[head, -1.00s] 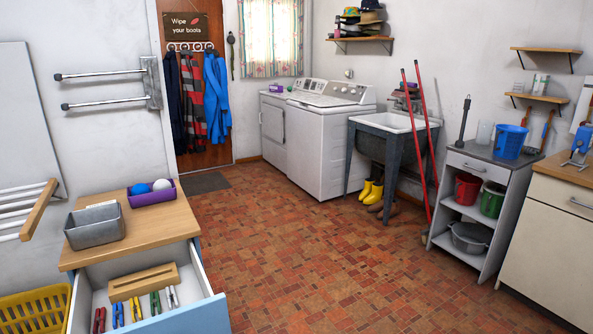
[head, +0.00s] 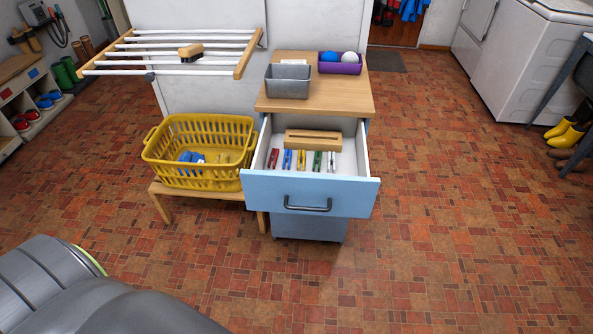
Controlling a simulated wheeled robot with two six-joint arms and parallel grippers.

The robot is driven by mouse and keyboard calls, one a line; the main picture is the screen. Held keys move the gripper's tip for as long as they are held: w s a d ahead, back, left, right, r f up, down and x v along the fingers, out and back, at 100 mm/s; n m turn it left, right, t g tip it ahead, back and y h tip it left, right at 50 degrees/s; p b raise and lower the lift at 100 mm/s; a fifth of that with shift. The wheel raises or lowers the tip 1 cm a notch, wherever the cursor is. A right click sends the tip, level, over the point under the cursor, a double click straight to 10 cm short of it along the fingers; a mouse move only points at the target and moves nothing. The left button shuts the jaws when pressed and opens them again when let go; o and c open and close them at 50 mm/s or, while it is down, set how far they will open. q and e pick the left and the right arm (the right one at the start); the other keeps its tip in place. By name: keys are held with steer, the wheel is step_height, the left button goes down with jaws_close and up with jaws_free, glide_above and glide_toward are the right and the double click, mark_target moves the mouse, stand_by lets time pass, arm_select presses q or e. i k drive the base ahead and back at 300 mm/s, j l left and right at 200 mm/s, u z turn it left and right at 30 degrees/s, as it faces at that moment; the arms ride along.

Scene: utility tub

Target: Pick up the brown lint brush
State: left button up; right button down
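A brush with a brown wooden back and dark bristles (head: 190,51) lies on the white bars of the drying rack (head: 170,43), left of centre in the head view. It looks like the brown lint brush. Neither of my grippers is in view. A grey part of my own body fills the lower left corner, well apart from the brush.
The rack juts out above a yellow laundry basket (head: 200,172) on a low wooden stand (head: 164,208). Right of it, a cabinet's blue-fronted drawer (head: 310,194) is pulled open, with several clothespins inside. A metal bin (head: 288,82) and purple tray (head: 340,66) stand on top. The front floor is clear.

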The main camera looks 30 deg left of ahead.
mark_target(194, 52)
steer(key=u, duration=0.75)
steer(key=i+j, duration=0.05)
